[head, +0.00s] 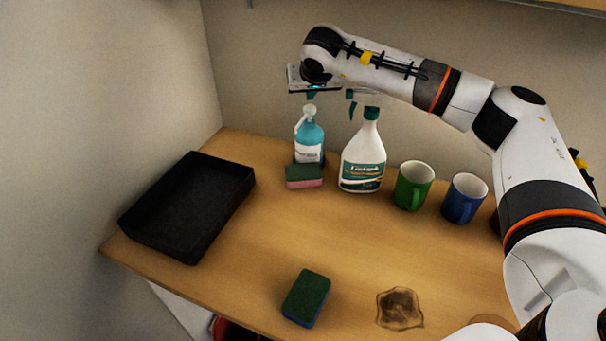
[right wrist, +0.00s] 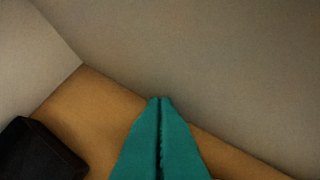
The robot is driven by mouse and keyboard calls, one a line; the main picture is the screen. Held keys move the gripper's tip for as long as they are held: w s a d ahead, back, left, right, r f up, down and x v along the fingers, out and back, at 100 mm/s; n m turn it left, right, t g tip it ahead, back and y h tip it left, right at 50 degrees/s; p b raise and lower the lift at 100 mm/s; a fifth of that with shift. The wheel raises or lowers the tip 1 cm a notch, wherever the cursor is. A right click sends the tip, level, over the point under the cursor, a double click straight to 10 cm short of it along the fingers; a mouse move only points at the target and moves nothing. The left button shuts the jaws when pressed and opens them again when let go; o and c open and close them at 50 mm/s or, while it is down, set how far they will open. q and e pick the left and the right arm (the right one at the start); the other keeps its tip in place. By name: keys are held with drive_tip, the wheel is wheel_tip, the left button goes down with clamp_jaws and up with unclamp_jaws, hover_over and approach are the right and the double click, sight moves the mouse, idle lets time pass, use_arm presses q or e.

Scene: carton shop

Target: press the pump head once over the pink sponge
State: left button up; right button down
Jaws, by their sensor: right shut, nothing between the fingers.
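The blue pump bottle (head: 311,142) stands upright at the back of the table, with its white pump head (head: 305,112) on top and the spout bent toward the front left. The pink sponge (head: 304,183), with a green top layer, lies right in front of the bottle, below the spout. My right gripper (head: 310,96) points down just above the pump head; I cannot tell whether it touches. Its teal fingers, also in the right wrist view (right wrist: 160,100), are shut with nothing between them. The bottle and sponge do not show in the wrist view. My left gripper is out of view.
A white spray bottle (head: 362,160) stands close right of the pump bottle. A green mug (head: 410,190) and a blue mug (head: 462,203) stand farther right. A black tray (head: 165,238) is at left. A green-blue sponge (head: 306,298) and a brown stain (head: 399,308) are in front.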

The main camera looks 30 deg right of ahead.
sight(310, 106)
drive_tip(key=shift+f, duration=0.25)
drive_tip(key=shift+f+b, duration=1)
drive_tip(key=shift+f, duration=0.35)
drive_tip(key=shift+s, duration=0.1)
drive_tip(key=shift+r+p, duration=0.45)
drive_tip(key=shift+p, duration=0.05)
drive_tip(key=shift+r+p, duration=1.3)
drive_tip(key=shift+r, duration=0.7)
